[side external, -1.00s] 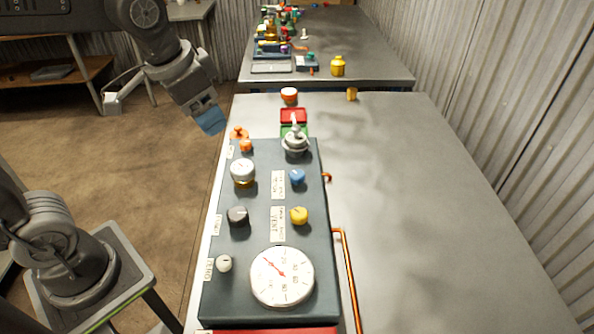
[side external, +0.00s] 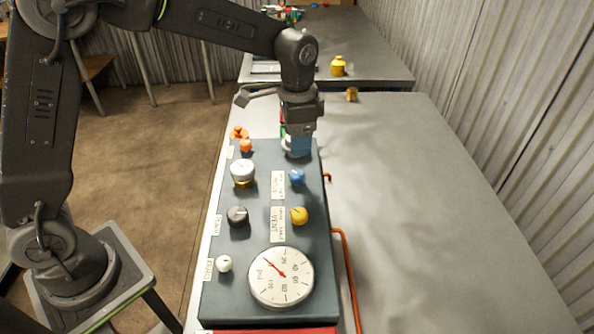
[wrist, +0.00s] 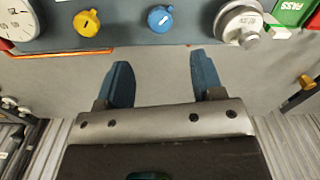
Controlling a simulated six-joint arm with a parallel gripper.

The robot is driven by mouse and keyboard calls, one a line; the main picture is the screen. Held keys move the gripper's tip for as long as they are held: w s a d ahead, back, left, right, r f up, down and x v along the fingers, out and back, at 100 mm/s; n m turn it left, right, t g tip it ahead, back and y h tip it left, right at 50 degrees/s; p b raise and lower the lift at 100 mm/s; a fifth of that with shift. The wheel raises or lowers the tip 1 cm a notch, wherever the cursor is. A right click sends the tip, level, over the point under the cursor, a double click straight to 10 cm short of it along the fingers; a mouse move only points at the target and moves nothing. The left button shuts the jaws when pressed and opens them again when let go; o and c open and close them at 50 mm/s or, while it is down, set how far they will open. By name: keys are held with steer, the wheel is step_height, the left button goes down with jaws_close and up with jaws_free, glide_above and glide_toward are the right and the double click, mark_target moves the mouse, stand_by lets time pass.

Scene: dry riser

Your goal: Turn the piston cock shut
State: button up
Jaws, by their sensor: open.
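The dark panel (side external: 265,265) carries several knobs, and I cannot read which one is labelled as the piston cock. A blue knob (side external: 297,177) and a yellow knob (side external: 299,215) are on its right side. They also show in the wrist view, the blue knob (wrist: 160,18) at top centre and the yellow knob (wrist: 87,23) at top left. A silver round fitting (wrist: 238,24) is at top right there, mostly hidden by my gripper in the side view. My gripper (side external: 297,146) is open and empty over the panel's far end; in the wrist view its blue fingers (wrist: 163,72) are below the knobs.
A pressure gauge (side external: 281,277), a black knob (side external: 238,216), a white knob (side external: 224,263) and a silver-and-amber fitting (side external: 242,173) are on the panel. A copper pipe (side external: 347,275) runs along its right side. The grey table (side external: 430,220) is clear on the right.

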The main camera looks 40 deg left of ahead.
mark_target(297, 174)
step_height(297, 174, down, 10)
steer(key=shift+r, duration=0.1)
stand_by(0.4)
steer(key=c, duration=0.9)
